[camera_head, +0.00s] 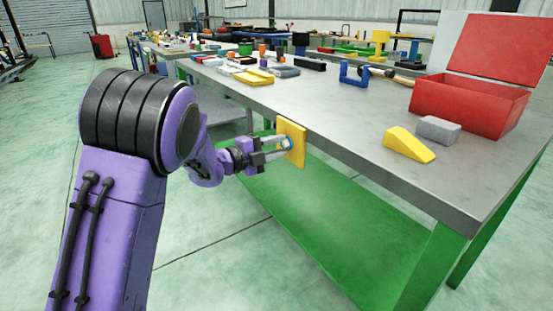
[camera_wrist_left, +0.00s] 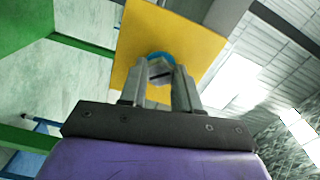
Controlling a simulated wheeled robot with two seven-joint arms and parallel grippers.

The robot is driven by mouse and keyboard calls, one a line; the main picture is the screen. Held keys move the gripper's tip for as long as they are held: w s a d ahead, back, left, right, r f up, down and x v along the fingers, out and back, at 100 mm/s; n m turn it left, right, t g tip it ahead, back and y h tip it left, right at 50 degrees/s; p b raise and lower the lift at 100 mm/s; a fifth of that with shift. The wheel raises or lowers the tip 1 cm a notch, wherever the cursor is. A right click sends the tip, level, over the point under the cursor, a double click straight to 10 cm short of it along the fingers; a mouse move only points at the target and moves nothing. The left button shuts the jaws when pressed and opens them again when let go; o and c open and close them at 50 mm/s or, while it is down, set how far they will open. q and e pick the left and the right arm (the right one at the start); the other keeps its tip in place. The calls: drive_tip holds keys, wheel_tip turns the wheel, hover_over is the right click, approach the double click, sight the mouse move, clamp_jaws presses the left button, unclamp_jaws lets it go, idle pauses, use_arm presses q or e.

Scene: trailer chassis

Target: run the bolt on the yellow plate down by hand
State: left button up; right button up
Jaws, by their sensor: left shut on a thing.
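The yellow plate (camera_head: 293,143) stands upright at the near edge of the grey workbench in the head view. It fills the upper middle of the left wrist view (camera_wrist_left: 195,45). The bolt (camera_wrist_left: 160,70) shows a grey head with a blue ring behind it, against the plate's face. My left gripper (camera_head: 284,146) reaches the plate from the left, and its two fingers are shut on the bolt head. It also shows in the left wrist view (camera_wrist_left: 161,74), one finger on each side of the head. The bolt's shank is hidden. My right gripper is not in view.
The workbench (camera_head: 340,115) has a green frame and lower shelf (camera_head: 330,225). On its top are a yellow wedge (camera_head: 408,145), a grey block (camera_head: 438,130), an open red box (camera_head: 468,105), a blue bracket (camera_head: 353,76) and several small blocks. The floor left of the bench is open.

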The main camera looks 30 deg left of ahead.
use_arm(q)
drive_tip(key=shift+s+f+m+b, duration=0.1)
drive_tip(key=shift+f+m+b, duration=0.15)
drive_tip(key=shift+m+b, duration=0.85)
drive_tip(key=o, duration=0.9)
drive_tip(key=shift+o, duration=0.8)
drive_tip(key=shift+r, duration=0.2)
drive_tip(key=v, duration=1)
drive_tip(key=shift+s, duration=0.25)
